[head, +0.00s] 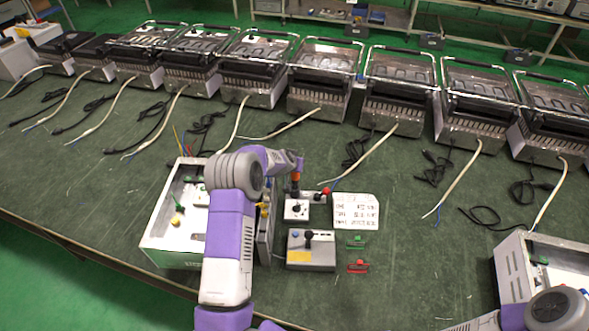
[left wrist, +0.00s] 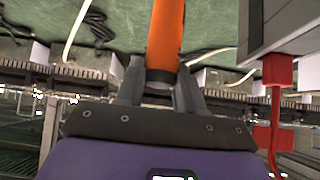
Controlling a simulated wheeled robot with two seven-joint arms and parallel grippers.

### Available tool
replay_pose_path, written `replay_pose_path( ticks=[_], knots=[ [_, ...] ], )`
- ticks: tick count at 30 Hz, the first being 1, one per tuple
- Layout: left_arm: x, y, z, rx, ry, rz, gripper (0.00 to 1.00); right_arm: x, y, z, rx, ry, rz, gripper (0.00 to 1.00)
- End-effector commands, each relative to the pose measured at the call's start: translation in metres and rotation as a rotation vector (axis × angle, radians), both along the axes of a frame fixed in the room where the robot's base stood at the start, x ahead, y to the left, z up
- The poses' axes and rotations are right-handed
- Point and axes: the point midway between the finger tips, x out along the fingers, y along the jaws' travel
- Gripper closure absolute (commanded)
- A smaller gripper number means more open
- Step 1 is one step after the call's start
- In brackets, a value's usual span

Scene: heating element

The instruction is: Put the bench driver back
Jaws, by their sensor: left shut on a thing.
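The bench driver has an orange handle (head: 295,182), which also shows in the left wrist view (left wrist: 166,35). My left gripper (head: 294,166) is shut on the driver; in the left wrist view its two dark fingers (left wrist: 160,88) close around the handle. In the head view the driver is roughly upright, over the back edge of a small white-topped box (head: 297,210). I cannot tell whether its lower end touches anything. My right arm shows at the lower right of the head view, but its gripper is out of frame.
An open white case (head: 160,232) stands left of my left arm. A grey control box (head: 311,252), a printed card (head: 356,211), a green clip (head: 355,242) and a red clip (head: 358,267) lie nearby. A red-ball lever (head: 326,191) stands close. Several metal heaters (head: 325,75) line the back.

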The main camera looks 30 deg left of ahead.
Motion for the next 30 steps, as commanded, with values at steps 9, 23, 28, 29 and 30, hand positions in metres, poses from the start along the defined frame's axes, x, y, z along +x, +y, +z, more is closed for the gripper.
replay_pose_path(
  ticks=[9,23,28,29,30],
  knots=[
    [0.001,0.001,-0.022,0.001,-0.003,0.001,1.00,0.000,0.000,-0.007,0.000,0.000,0.000,0.38],
    [0.000,0.000,-0.028,0.000,0.001,-0.001,0.39,0.000,0.000,-0.012,0.000,0.000,0.000,0.38],
    [0.000,0.000,-0.028,0.000,0.001,0.000,0.38,0.000,0.000,-0.012,0.000,0.000,0.000,0.38],
    [0.000,0.000,-0.028,0.000,0.001,0.000,0.38,0.000,0.000,-0.012,0.000,0.000,0.000,0.38],
    [0.000,0.000,-0.028,0.000,0.001,0.000,0.38,0.000,0.000,-0.012,0.000,0.000,0.000,0.38]
  ],
)
